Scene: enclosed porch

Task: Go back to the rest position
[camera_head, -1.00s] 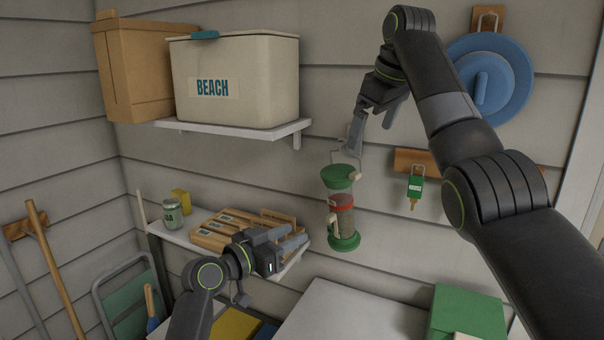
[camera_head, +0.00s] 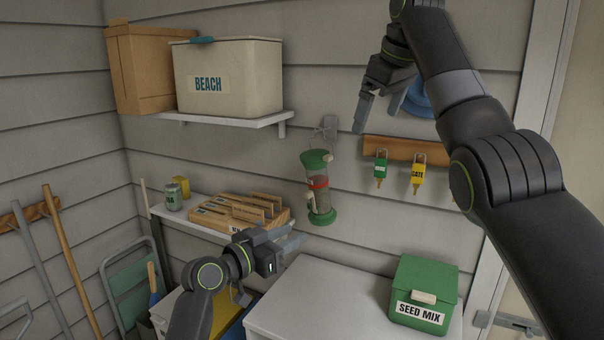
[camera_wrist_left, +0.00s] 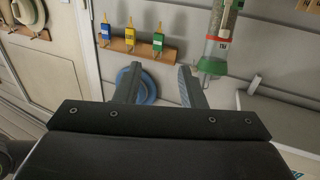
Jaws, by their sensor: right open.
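My left gripper (camera_head: 288,245) is low in the head view, in front of the lower shelf. In the left wrist view its two fingers (camera_wrist_left: 158,82) stand apart with nothing held between them. My right gripper (camera_head: 376,112) is high on the right in the head view, open and empty, its fingers pointing down. A green-capped feeder (camera_head: 318,190) with a red band is at the wall below a grey bracket (camera_head: 327,129), apart from both grippers. The feeder also shows in the left wrist view (camera_wrist_left: 216,45).
A shelf (camera_head: 220,122) holds a white BEACH bin (camera_head: 230,88) and a cardboard box. A lower shelf (camera_head: 178,214) holds a can and wooden trays. A green SEED MIX box (camera_head: 425,290) stands on a white top (camera_head: 320,300). A key rack (camera_head: 405,150) hangs right of the feeder.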

